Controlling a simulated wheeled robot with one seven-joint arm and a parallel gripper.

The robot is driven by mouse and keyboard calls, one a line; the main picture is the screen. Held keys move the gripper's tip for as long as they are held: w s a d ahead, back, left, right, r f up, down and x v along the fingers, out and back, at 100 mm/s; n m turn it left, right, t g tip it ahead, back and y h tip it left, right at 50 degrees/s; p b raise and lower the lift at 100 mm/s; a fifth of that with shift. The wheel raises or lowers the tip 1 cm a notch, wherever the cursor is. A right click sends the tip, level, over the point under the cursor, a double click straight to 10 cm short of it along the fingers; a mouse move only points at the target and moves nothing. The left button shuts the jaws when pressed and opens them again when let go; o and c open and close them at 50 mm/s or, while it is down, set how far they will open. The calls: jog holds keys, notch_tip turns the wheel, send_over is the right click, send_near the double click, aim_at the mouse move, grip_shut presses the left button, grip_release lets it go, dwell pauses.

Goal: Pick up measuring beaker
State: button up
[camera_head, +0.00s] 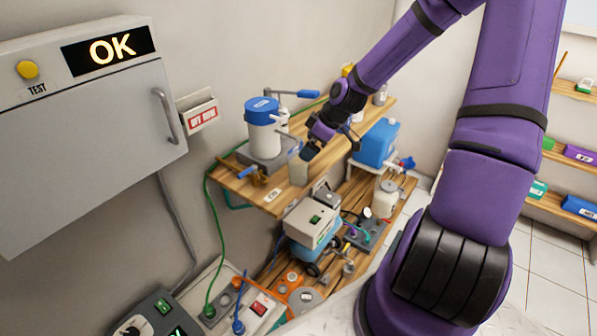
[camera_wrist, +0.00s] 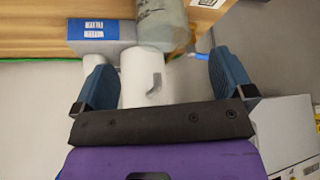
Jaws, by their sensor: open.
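The measuring beaker (camera_head: 298,171) looks like a small, greyish, translucent cup standing near the front edge of the upper wooden shelf. In the wrist view a greyish translucent vessel (camera_wrist: 163,24), which appears to be the beaker, shows at the top, ahead of the fingertips. My gripper (camera_head: 308,152) is close by the beaker, and its dark fingers hide part of it in the head view. In the wrist view my gripper (camera_wrist: 165,80) is open, with its two blue fingers wide apart. A white cylinder (camera_wrist: 135,78) shows behind the gap; I see no grip on anything.
A white canister with a blue lid (camera_head: 263,125) stands on a grey base just left of the beaker. A brass-coloured fitting (camera_head: 252,178) lies on the shelf (camera_head: 225,180). A blue jug (camera_head: 376,143) is to the right. Cluttered equipment (camera_head: 312,222) fills the lower shelf.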

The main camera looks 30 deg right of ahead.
jog(key=shift+x, duration=2.6)
jog(key=shift+a, duration=0.2)
jog(key=c, duration=1.3)
jog(key=shift+r, duration=0.15)
jog(key=s+d+r, duration=0.1)
jog(key=s+d, duration=1.1)
jog(key=s, duration=0.1)
jog(key=shift+d+r, duration=0.15)
jog(key=shift+d, duration=0.2)
